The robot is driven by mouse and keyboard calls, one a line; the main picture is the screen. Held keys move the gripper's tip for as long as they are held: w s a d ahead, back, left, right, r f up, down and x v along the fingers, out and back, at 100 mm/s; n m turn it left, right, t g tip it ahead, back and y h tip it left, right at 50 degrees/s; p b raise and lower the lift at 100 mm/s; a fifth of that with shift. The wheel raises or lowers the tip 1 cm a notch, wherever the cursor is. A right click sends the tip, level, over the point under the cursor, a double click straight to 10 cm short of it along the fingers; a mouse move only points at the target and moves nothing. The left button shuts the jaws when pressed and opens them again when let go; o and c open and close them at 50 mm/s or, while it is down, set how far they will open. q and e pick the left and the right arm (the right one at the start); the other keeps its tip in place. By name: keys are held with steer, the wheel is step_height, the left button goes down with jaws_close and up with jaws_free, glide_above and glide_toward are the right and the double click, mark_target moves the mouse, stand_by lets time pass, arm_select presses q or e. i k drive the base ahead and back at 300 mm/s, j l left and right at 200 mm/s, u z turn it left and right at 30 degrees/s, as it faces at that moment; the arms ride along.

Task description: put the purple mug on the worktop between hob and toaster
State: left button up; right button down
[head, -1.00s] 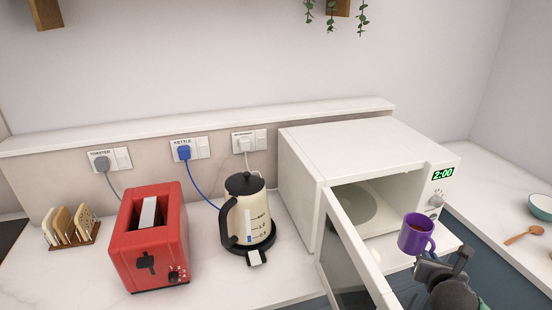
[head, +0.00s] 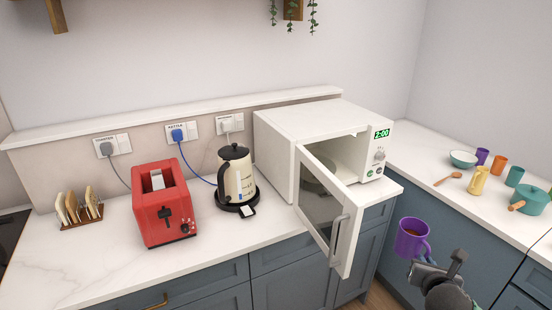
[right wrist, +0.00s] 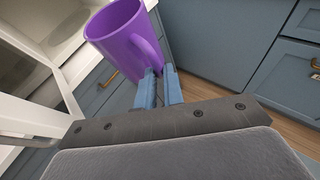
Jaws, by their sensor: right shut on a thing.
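The purple mug (head: 411,238) is held upright in my right gripper (head: 424,262), in front of and to the right of the open microwave door. In the right wrist view the blue fingers of my right gripper (right wrist: 159,88) are shut on the handle of the mug (right wrist: 122,38). The red toaster (head: 165,212) stands on the worktop (head: 95,262), left of the kettle. The hob (head: 12,240) is a dark strip at the far left edge. My left gripper is not in view.
The white microwave (head: 300,125) has its door (head: 325,205) swung out past the worktop's front edge. The kettle (head: 237,175) stands between toaster and microwave. A toast rack (head: 78,210) stands between hob and toaster, with bare worktop in front. The right counter (head: 430,165) holds several mugs, a bowl and a pot.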

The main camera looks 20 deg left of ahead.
mark_target(92, 267)
steer(key=k+u, duration=0.2)
steer(key=k, duration=0.15)
steer(key=k+j+u, duration=0.15)
steer(key=k, duration=0.15)
steer(key=j+u, duration=0.45)
steer(key=u, duration=0.15)
steer(key=i+j, duration=0.2)
